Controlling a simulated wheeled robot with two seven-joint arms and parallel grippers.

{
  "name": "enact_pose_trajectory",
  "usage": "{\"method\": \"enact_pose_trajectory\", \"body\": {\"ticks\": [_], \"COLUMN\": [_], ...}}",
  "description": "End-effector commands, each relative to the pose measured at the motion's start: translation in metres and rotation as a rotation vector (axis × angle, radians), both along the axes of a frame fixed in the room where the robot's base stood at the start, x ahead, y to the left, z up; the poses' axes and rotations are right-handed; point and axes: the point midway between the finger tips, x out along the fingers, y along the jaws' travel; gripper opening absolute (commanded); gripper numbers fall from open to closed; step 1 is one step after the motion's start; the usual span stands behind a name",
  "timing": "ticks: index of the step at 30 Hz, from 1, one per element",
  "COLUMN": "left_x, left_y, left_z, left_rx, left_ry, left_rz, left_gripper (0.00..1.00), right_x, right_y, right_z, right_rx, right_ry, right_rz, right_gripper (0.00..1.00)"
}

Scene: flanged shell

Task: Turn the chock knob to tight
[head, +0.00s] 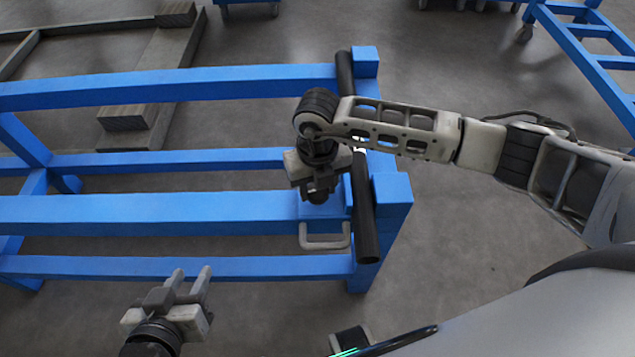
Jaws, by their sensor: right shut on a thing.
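My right gripper (318,192) points down at the right end of the blue frame, beside the dark bar. It is shut on the chock knob, which is mostly hidden under the gripper. The knob's position and any tight mark cannot be made out. A blue block (310,211) shows just below the fingers. My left gripper (192,272) is at the bottom of the view, in front of the frame. Its two fingers are apart with nothing between them.
The blue frame (150,212) has long rails running left. A dark round bar (365,215) lies across its right end. A grey U-shaped handle (325,243) sits at the near side. Timber beams (165,60) lie behind. Another blue frame (580,45) stands far right.

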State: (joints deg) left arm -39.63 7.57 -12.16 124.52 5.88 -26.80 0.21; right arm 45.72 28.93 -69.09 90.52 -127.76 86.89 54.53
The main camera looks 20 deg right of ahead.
Motion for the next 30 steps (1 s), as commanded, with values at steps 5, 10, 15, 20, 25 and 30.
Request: {"method": "enact_pose_trajectory", "body": {"ticks": [5, 10, 15, 20, 25, 30], "left_x": [0.0009, 0.0012, 0.0012, 0.0012, 0.0012, 0.0011], "left_y": [0.0001, 0.0000, 0.0000, 0.0001, 0.0001, 0.0000], "left_z": [0.0022, 0.0027, 0.0029, 0.0031, 0.0034, 0.0035], "left_rx": [0.002, 0.002, 0.003, 0.002, 0.003, 0.002], "left_ry": [-0.002, -0.004, -0.004, -0.005, -0.005, -0.005], "left_rz": [0.000, 0.000, -0.002, -0.002, -0.002, -0.002], "left_gripper": [0.36, 0.36, 0.36, 0.36, 0.36, 0.36], "right_x": [0.0011, 0.0012, 0.0012, 0.0012, 0.0010, 0.0005], "right_y": [-0.0011, -0.0011, -0.0010, -0.0010, -0.0008, -0.0004], "right_z": [0.0018, 0.0016, 0.0016, 0.0016, 0.0013, 0.0007], "right_rx": [-0.002, -0.002, -0.002, -0.002, -0.001, -0.001], "right_ry": [-0.002, -0.002, -0.002, -0.002, -0.002, -0.001], "right_rz": [-0.056, -0.078, -0.082, -0.081, -0.080, -0.079], "right_gripper": [0.20, 0.20, 0.20, 0.20, 0.64, 0.64]}}
